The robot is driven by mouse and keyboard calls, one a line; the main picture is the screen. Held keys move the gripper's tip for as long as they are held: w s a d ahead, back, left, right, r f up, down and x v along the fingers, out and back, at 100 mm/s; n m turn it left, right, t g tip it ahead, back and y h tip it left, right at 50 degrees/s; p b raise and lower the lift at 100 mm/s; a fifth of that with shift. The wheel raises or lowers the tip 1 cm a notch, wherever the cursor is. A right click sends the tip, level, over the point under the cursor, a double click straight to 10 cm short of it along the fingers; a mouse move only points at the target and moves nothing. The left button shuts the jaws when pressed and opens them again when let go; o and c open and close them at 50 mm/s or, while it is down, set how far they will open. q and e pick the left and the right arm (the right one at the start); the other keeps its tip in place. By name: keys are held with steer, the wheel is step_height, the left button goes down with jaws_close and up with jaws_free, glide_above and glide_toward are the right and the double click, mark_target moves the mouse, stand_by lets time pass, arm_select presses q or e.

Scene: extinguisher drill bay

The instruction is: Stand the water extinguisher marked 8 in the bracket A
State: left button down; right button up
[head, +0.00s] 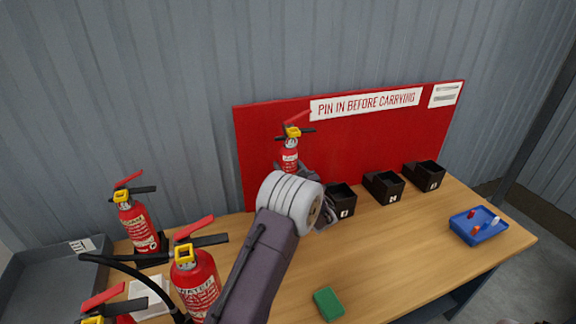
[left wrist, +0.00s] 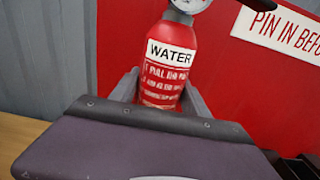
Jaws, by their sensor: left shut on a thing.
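My left gripper (head: 293,170) is shut around the body of a red extinguisher (head: 290,155) with a yellow collar and black and red handle. In the left wrist view the same extinguisher (left wrist: 165,75) shows a WATER label and stands upright between the fingers (left wrist: 160,90). No number 8 can be read on it. It is held in front of the red board, and its base is hidden by my gripper and arm. Black open-topped brackets (head: 342,200) stand along the board; their small white marks are too small to read surely, and I cannot tell which is A. My right gripper is out of view.
More red extinguishers stand at the left, one at the back (head: 138,228) and one nearer (head: 197,285). A grey tray (head: 40,270) is at far left. A green block (head: 328,304) and a blue tray (head: 478,226) lie on the table (head: 400,250). The table middle is clear.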

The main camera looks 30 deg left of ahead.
arm_select(q)
steer(key=shift+f+b, duration=0.95)
steer(key=shift+f, duration=0.7)
steer(key=shift+b, duration=0.3)
steer(key=shift+d+r, duration=0.1)
steer(key=shift+r, duration=0.2)
stand_by(0.7)
steer(key=shift+f+b, duration=0.2)
steer(key=shift+b, duration=0.2)
steer(key=shift+f+b, duration=0.8)
steer(key=shift+f, duration=0.1)
steer(key=shift+f+b, duration=0.9)
steer(key=shift+b, duration=0.1)
